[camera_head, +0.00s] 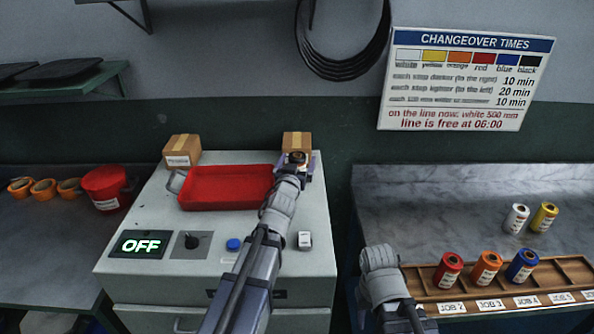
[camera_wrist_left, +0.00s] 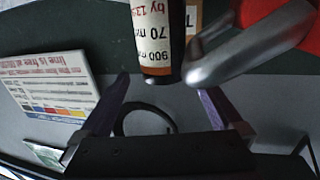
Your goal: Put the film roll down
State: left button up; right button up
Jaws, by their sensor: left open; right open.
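My left gripper (camera_head: 297,163) is at the right end of the red tray on the grey machine. Its two purple fingers stand apart in the left wrist view (camera_wrist_left: 165,100). A film roll (camera_wrist_left: 155,42) with a white printed label and a dark end shows upright beyond the gap between them, with no finger seen touching it. In the head view only a small round top of the roll (camera_head: 297,157) shows behind my wrist. My right gripper (camera_head: 379,258) is low beside the wooden rack; its fingertips are hidden.
The red tray (camera_head: 225,188) has a silver handle (camera_wrist_left: 235,45) close beside the roll. Cardboard boxes (camera_head: 181,150) stand at the machine's back. The wooden rack (camera_head: 440,283) holds red, orange and blue rolls; white and yellow rolls (camera_head: 544,217) stand behind. A red bucket (camera_head: 104,187) is left.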

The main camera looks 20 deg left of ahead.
aim_at(298, 153)
pick_arm(q)
jog(key=shift+w+a, duration=0.2)
jog(key=shift+w, duration=0.8)
jog(key=shift+w+a, duration=0.15)
jog(key=shift+w, duration=0.8)
jog(key=shift+w+a, duration=0.2)
jog(key=shift+w, duration=0.8)
grip_shut()
